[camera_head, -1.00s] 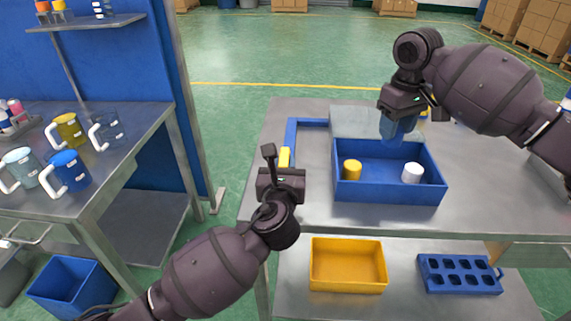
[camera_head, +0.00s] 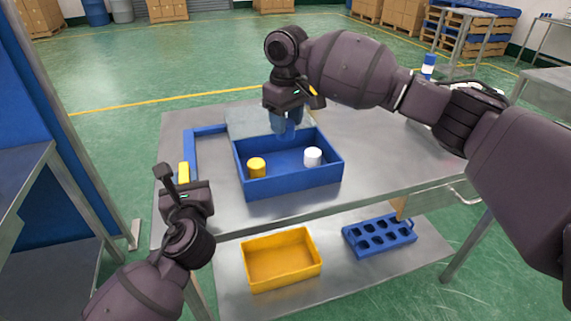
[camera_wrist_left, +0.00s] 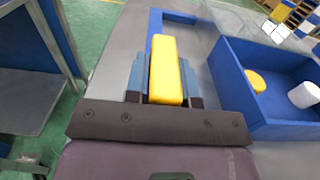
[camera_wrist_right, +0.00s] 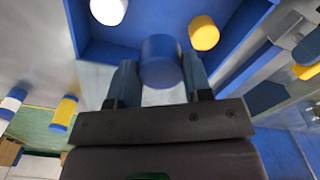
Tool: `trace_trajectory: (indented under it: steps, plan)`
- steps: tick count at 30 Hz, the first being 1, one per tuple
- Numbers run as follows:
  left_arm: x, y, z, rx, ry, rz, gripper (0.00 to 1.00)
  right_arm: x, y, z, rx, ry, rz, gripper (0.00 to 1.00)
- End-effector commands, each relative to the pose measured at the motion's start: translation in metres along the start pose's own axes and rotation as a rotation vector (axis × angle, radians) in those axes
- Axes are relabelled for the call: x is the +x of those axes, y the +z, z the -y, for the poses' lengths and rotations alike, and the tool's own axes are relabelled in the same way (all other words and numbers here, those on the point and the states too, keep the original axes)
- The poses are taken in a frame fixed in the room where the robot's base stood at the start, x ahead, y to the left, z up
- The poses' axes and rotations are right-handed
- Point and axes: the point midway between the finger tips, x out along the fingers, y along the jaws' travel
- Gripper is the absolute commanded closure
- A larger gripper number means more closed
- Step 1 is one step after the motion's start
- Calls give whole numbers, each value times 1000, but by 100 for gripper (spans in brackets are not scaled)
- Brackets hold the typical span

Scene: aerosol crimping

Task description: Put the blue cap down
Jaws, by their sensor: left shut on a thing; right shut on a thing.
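The blue cap (camera_wrist_right: 159,62) is a short cylinder held between the fingers of my right gripper (camera_wrist_right: 160,75) in the right wrist view. In the head view my right gripper (camera_head: 288,128) points down at the back part of the blue box (camera_head: 292,185). I cannot tell whether the cap touches the box floor. A yellow cap (camera_head: 256,167) and a white cap (camera_head: 313,156) stand apart inside the box. My left gripper (camera_wrist_left: 165,85) is shut on a yellow block (camera_wrist_left: 167,70), left of the box. The block also shows in the head view (camera_head: 184,172).
The box stands on a grey metal table (camera_head: 220,207), beside a blue frame (camera_head: 189,145). A yellow bin (camera_head: 281,280) and a blue tray with holes (camera_head: 380,236) lie on the shelf below. The table is clear to the right of the box.

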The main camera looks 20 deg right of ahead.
Motion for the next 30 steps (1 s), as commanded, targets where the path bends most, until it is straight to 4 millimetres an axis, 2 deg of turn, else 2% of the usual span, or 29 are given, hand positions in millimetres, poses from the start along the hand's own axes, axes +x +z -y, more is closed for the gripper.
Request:
trace_trajectory:
  steps: [1, 9, 14, 21, 24, 30]
  plan:
    - [-1, -10, -1, 4, 3, -17, 100, 9, 0, 0, 0, -2, 5, 76]
    - [-1, -10, -1, 3, 3, -16, 100, 46, 0, 0, 1, -1, 4, 76]
    - [-1, -9, -1, 3, 3, -16, 100, 57, 0, 0, 0, -1, 4, 76]
    - [-1, -9, -1, 3, 3, -16, 100, 91, 0, 0, 0, -2, 5, 76]
    - [-1, -9, -1, 3, 3, -16, 100, 99, 0, 0, -1, -1, 2, 76]
    - [-1, -9, -1, 3, 3, -16, 100, 99, 0, 0, -1, -1, 2, 76]
